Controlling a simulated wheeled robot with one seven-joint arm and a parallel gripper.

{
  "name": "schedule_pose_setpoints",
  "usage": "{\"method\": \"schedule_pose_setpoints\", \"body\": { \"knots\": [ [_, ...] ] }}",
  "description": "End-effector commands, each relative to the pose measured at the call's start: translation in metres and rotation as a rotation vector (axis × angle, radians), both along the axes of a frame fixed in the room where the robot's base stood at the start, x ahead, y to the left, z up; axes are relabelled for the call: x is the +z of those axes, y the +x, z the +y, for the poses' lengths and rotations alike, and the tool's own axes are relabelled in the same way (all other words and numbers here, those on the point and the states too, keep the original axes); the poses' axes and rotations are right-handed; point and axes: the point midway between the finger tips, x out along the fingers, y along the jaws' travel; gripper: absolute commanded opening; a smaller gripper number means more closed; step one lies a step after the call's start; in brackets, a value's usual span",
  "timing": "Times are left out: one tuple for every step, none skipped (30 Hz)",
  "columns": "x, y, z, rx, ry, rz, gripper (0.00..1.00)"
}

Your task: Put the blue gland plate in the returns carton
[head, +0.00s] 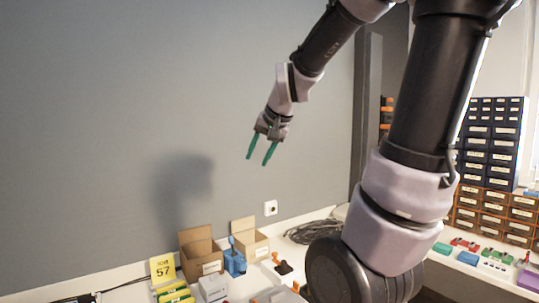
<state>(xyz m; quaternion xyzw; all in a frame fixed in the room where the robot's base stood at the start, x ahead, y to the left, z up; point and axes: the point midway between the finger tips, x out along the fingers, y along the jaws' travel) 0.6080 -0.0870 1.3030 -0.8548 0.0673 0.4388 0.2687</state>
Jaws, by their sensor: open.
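My gripper (257,160) is in the air in front of the grey wall, well above the bench. Its two green fingers are apart and nothing is between them. Two open cardboard cartons stand on the bench below: a left carton (192,262) and a right carton (246,247). Each has a small white label too small to read, so I cannot tell which is the returns carton. A small flat blue piece (468,258) lies on the right-hand bench; I cannot tell whether it is the gland plate. A blue holder (235,263) stands between the cartons.
A yellow sign (162,268) reading 57 stands left of the cartons. Grey boxes (213,288) are in front. A black cable coil (312,232) lies to the right. Drawer cabinets (491,145) stand at the right. My arm hides part of the bench.

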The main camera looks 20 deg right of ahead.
Motion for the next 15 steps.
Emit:
{"method": "schedule_pose_setpoints", "body": {
  "knots": [
    [0.012,-0.026,0.004,0.022,0.0,-0.009,0.45],
    [0.015,-0.04,0.008,0.038,-0.003,-0.006,0.45],
    [0.019,-0.058,0.011,0.057,-0.007,-0.004,0.45],
    [0.021,-0.07,0.014,0.069,-0.011,-0.002,0.45],
    [0.023,-0.082,0.017,0.082,-0.016,0.001,0.45],
    [0.024,-0.096,0.02,0.095,-0.021,0.003,0.45],
    [0.025,-0.105,0.022,0.103,-0.025,0.005,0.45],
    [0.025,-0.113,0.023,0.111,-0.028,0.008,0.45],
    [0.025,-0.122,0.025,0.12,-0.033,0.01,0.45],
    [0.025,-0.127,0.026,0.125,-0.037,0.01,0.45],
    [0.025,-0.131,0.027,0.129,-0.039,0.013,0.45],
    [0.024,-0.135,0.028,0.133,-0.041,0.014,0.45],
    [0.024,-0.138,0.028,0.135,-0.043,0.015,0.45],
    [0.024,-0.139,0.029,0.136,-0.043,0.017,0.45],
    [0.023,-0.14,0.029,0.137,-0.044,0.018,0.45]
  ]
}}
